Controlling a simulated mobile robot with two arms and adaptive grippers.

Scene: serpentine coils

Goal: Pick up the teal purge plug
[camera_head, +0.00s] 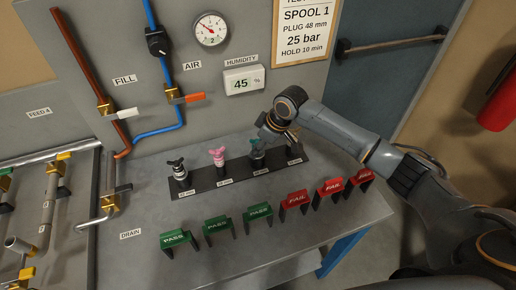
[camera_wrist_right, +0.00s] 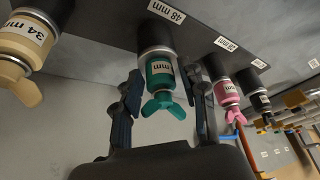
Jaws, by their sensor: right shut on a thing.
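The teal purge plug (camera_head: 257,148) stands in the dark rack on the bench, third from the left in the head view. In the right wrist view the teal plug (camera_wrist_right: 160,78) is between the two fingers, with its wing handle towards the palm. Its far end meets a black and silver collar at the strip marked 48 mm. My right gripper (camera_wrist_right: 162,95) is shut on the teal plug. In the head view my right arm comes in from the right, and its wrist hides part of the rack. My left gripper is not in view.
A pink plug (camera_head: 217,157) and a black plug (camera_head: 179,170) stand left of the teal one. A tan plug (camera_wrist_right: 22,45) is close on its other side. Green PASS signs (camera_head: 217,226) and red FAIL signs (camera_head: 295,200) line the bench front.

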